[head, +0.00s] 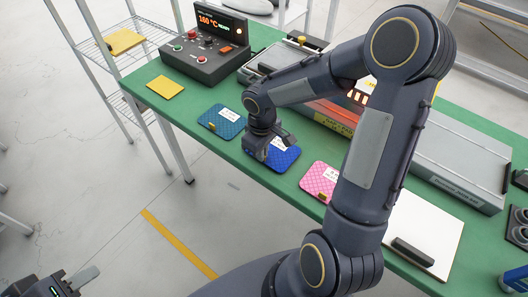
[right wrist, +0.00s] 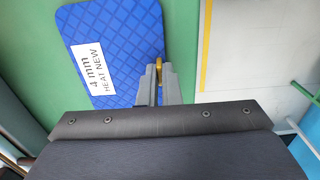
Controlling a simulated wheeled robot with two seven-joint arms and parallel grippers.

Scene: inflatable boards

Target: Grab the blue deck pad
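The blue deck pad (head: 284,160) lies at the front edge of the green table. It is a rounded, quilted pad with a white label, partly hidden by my right gripper. In the right wrist view the pad (right wrist: 115,30) shows its label and a small yellow tab (right wrist: 159,64) at its edge. My right gripper (head: 264,155) is down at the pad. In the wrist view its narrow fingers (right wrist: 160,75) stand close together with the yellow tab between them, seemingly pinching it. My left gripper (head: 75,284) is at the bottom left, away from the table, only partly in view.
A teal pad (head: 220,121) lies to the left and a pink pad (head: 317,177) to the right, both close by. A control box (head: 205,58), a yellow pad (head: 165,88) and a long grey machine (head: 452,160) stand on the table. A white board (head: 425,228) lies front right.

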